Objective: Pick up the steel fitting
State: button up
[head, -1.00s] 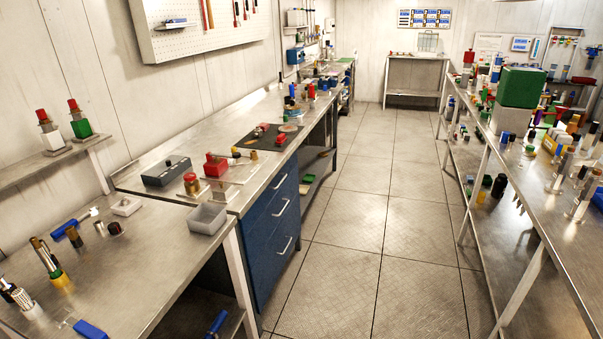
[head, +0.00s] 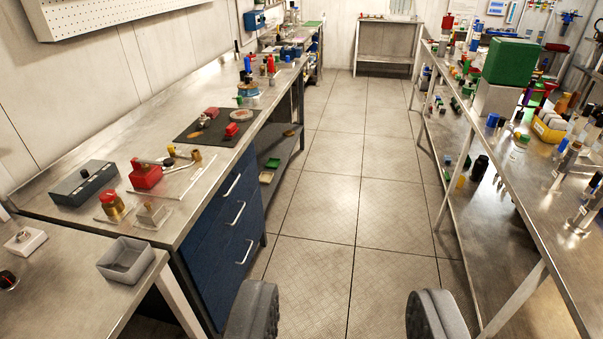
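My gripper (head: 343,295) shows at the bottom of the head view as two dark grey fingers set wide apart. It is open, with only bare floor showing between the fingers. I cannot tell for sure which thing is the steel fitting. A small silvery block-shaped piece (head: 152,214) stands on a pale plate on the left bench, beside a brass piece with a red top (head: 112,206). My gripper is well to the right of these and apart from them.
Blue drawers (head: 225,225) face the clear aisle floor (head: 325,210). A crowded bench stands at right.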

aim_at(205, 122)
jog(key=u, duration=0.05)
jog(key=i, duration=3.7)
jog(key=u, duration=2.55)
